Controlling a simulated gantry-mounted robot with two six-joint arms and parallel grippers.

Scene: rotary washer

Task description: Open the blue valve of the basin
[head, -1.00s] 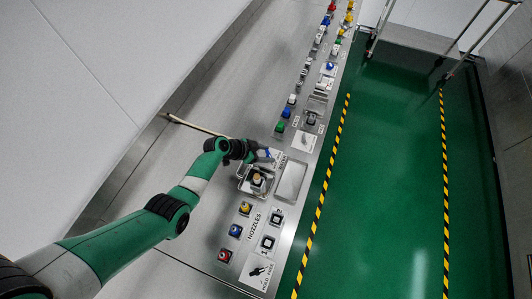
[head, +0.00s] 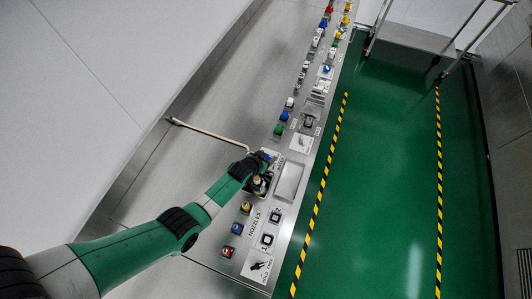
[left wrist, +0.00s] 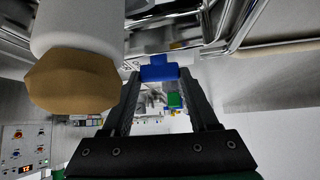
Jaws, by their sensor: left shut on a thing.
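The blue valve (left wrist: 158,69) shows as a blue handle between my left fingertips in the left wrist view. My left gripper (left wrist: 160,78) is shut on this handle. A tan-tipped white nozzle (left wrist: 75,75) stands close to the left finger in the wrist view.
A steel panel with several coloured buttons and labels (head: 258,264) runs along the counter. A thin rod (head: 205,131) reaches towards the gripper from the left. The green floor (head: 385,200) on the right is clear.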

